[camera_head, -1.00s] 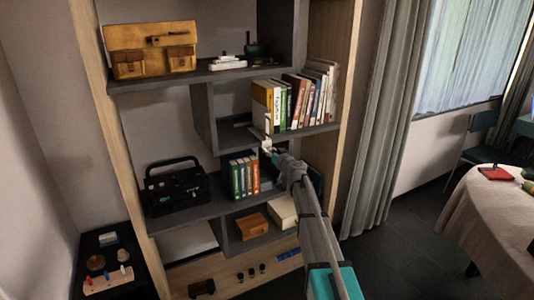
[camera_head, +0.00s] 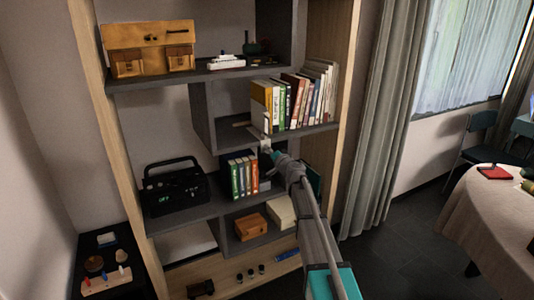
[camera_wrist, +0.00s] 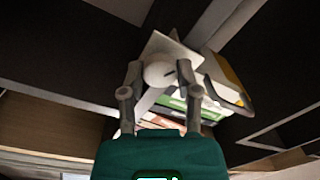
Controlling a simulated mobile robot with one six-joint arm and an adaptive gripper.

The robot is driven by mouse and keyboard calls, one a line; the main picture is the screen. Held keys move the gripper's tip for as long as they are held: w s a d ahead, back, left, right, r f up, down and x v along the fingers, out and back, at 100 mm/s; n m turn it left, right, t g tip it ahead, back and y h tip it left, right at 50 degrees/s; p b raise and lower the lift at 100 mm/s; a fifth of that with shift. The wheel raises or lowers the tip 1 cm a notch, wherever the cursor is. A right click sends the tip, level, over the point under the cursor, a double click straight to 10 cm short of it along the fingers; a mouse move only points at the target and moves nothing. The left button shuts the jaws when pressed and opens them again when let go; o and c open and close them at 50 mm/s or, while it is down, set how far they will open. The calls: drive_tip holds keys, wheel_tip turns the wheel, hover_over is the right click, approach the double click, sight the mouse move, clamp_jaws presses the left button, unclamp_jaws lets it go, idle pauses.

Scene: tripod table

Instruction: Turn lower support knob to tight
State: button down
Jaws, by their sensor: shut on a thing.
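The knob (camera_wrist: 158,74) is a pale, rounded piece with a dark mark on its face, seen in the wrist view. It sits in front of a pale plate (camera_wrist: 163,46) at the shelf's underside. My gripper (camera_wrist: 158,72) is shut on the knob, one finger on each side. In the head view my gripper (camera_head: 265,147) is at the front edge of the middle shelf, below the books, at a small pale bracket (camera_head: 267,123). The knob is too small and covered to make out there. I cannot tell how tight it is.
Books (camera_head: 293,102) stand on the shelf just above my gripper. A shorter row of books (camera_head: 243,176) and a black radio (camera_head: 175,186) are on the shelf below. A wooden box (camera_head: 251,226) sits lower. A grey curtain (camera_head: 375,130) hangs to the right.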

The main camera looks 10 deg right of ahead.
drive_tip(key=m, duration=1.2)
drive_tip(key=shift+s+f+m+t+h, duration=0.15)
drive_tip(key=shift+s+m+t+h, duration=0.15)
drive_tip(key=shift+h, duration=0.1)
drive_tip(key=shift+c, duration=1.7)
unclamp_jaws()
drive_tip(key=shift+w, duration=0.2)
